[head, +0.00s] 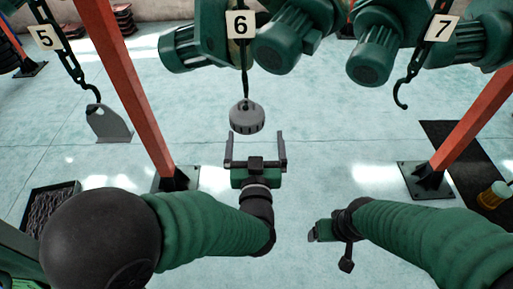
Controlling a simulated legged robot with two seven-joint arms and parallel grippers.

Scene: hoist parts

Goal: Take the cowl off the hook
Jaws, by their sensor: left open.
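The cowl (246,118), a grey rounded cap with slots around its lower rim, hangs below the number 6 sign. It hangs from a dark line with a small fitting at its top; the hook's shape there is not clear. My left gripper (254,140) is open and empty. Its two upright fingers stand wide apart, just below the cowl in the picture, one towards each side of it. I see no contact, and the depth between them is hard to judge. My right gripper (318,232) is low at right centre, seen partly and side on, away from the cowl.
A grey plate (108,124) hangs from the hook under sign 5. The hook under sign 7 (402,92) is empty. Green hoist motors (290,38) hang above. Red posts (125,85) (475,110) stand either side. A dark crate (50,205) is at left. Floor between the posts is clear.

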